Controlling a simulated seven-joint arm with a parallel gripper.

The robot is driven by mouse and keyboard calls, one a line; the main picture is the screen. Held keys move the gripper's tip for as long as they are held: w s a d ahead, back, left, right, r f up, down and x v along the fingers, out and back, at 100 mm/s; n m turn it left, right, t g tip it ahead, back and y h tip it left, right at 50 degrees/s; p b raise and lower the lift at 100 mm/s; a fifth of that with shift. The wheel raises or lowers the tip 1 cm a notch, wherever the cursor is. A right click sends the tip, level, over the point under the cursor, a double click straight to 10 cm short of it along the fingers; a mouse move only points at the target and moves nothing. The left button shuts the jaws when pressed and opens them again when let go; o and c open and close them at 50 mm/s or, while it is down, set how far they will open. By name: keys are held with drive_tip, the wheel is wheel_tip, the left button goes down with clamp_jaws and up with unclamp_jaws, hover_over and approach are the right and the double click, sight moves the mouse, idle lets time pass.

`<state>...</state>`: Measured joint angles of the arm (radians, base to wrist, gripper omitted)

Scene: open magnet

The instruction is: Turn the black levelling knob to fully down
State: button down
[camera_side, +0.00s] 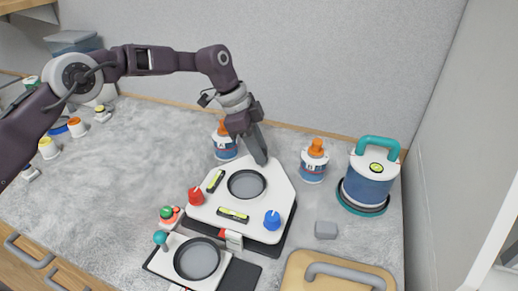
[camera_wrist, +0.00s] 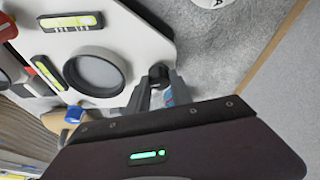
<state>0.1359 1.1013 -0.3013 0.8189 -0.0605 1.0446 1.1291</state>
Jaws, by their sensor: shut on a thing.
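The white levelling plate (camera_side: 283,190) has a round grey well, a red knob (camera_side: 196,196), a blue knob (camera_side: 272,220) and two yellow-green bubble levels (camera_side: 232,215). My gripper (camera_side: 259,160) points down at the plate's far corner. In the wrist view its fingers (camera_wrist: 160,84) are shut around the black knob (camera_wrist: 159,70), whose dark top shows between the tips. The wrist view also shows the plate (camera_wrist: 140,45) and blue knob (camera_wrist: 74,114). How far down the black knob is turned cannot be told.
Orange-capped bottles stand close behind my gripper and to its right (camera_side: 314,160). A blue canister with a teal handle (camera_side: 370,180) stands further right. A smaller stand with a round well (camera_side: 197,259) is in front.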

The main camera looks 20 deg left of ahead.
drive_tip(key=shift+w+m+g, duration=0.1)
drive_tip(key=shift+m+g, duration=0.4)
drive_tip(key=shift+m, duration=1.4)
drive_tip(key=c, duration=1.1)
unclamp_jaws()
drive_tip(key=shift+c, duration=0.2)
